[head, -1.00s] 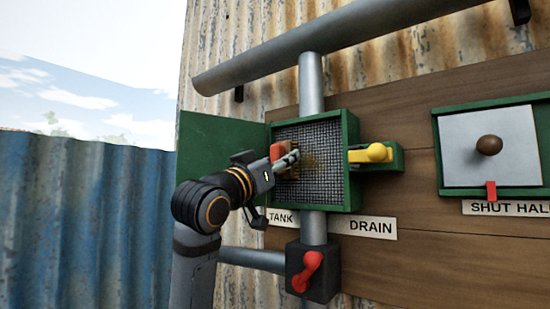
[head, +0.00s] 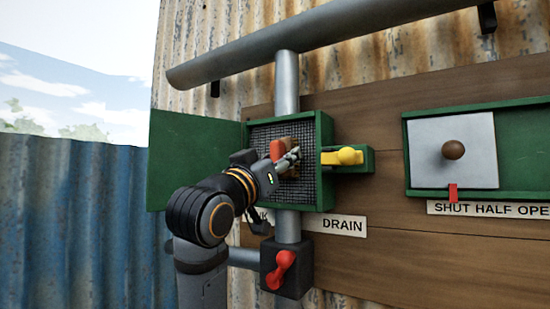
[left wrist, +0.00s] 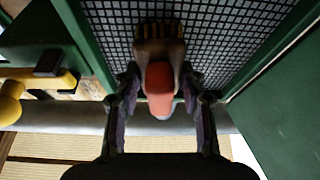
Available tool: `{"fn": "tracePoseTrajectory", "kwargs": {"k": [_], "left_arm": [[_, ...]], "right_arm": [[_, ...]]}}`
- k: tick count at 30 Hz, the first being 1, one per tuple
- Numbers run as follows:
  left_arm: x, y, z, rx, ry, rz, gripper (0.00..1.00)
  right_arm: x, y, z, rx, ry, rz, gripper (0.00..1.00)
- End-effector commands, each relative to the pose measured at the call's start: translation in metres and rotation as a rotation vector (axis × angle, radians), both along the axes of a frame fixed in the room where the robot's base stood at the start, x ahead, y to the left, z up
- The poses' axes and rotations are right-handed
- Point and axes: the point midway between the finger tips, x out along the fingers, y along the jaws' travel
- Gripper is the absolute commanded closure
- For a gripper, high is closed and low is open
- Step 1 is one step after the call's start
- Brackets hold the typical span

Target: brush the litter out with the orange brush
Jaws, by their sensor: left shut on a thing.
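My left gripper (head: 290,158) is shut on the orange brush (head: 277,150) in front of the mesh screen (head: 262,134) of the open green box. In the left wrist view the orange handle (left wrist: 160,88) lies between the two fingers, and the brown head (left wrist: 158,47) is up against or very near the mesh (left wrist: 215,38); I cannot tell if it touches. No separate litter is clear now; the brush and gripper cover the middle of the mesh. My right gripper is not in view.
The box's green door (head: 195,160) stands open at left. A yellow handle (head: 345,156) sits at the box's right side. Below are a red valve handle (head: 281,268) and the DRAIN label (head: 343,224). A grey sliding plate (head: 452,165) with a knob is farther right.

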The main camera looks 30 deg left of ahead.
Motion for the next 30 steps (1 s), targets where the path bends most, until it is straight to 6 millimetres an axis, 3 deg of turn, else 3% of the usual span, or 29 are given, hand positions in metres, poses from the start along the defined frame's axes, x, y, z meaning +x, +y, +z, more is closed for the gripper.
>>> {"fn": "tracePoseTrajectory", "kwargs": {"k": [9,15,23,30], "left_arm": [[-0.002,-0.03,0.0,-0.002,0.001,-0.005,0.84],[-0.003,-0.036,0.0,0.0,0.001,-0.001,0.84],[0.0,-0.034,0.0,0.001,0.001,0.001,0.84],[0.002,-0.01,-0.002,0.003,0.001,0.006,0.84]], "right_arm": [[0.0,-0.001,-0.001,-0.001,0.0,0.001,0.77],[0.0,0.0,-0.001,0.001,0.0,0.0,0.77],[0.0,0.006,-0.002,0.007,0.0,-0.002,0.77],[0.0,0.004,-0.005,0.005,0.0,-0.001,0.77]]}}
